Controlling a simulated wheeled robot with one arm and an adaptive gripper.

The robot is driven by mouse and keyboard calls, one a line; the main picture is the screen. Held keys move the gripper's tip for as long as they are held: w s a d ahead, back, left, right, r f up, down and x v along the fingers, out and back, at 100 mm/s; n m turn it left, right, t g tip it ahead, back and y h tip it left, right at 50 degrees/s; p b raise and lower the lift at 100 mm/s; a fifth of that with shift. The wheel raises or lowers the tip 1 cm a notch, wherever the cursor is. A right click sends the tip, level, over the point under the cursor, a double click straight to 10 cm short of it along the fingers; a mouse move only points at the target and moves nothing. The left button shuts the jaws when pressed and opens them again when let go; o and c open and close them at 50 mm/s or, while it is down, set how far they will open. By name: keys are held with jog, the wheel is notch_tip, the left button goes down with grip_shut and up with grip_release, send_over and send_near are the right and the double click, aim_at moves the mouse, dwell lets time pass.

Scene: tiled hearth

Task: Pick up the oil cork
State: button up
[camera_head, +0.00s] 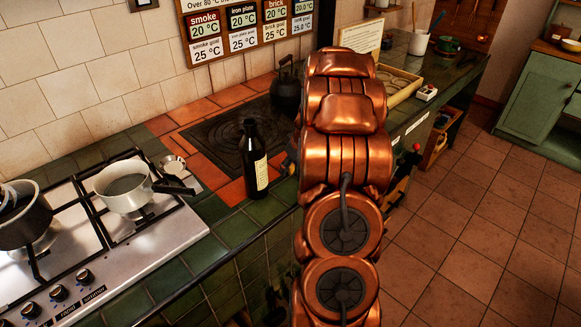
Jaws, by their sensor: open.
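A dark bottle (253,165) with a cream label stands upright on the green tiled counter, just right of the stove. A small dark stopper (249,125) caps its neck; it looks like the oil cork, but it is too small to make out its material. My copper arm rises through the middle of the view, to the right of the bottle. My gripper cannot be made out; the arm's own links hide that area.
A white saucepan (125,191) sits on the gas stove (150,247), its dark handle pointing towards the bottle. A black kettle (287,90) stands behind the bottle by the dark hotplate (222,136). A wooden tray (392,86) lies right of my arm. Open floor (470,220) is at right.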

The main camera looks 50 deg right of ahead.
jog(key=shift+w+f, duration=0.1)
jog(key=shift+f, duration=0.05)
jog(key=c, duration=0.8)
jog(key=shift+c, duration=0.2)
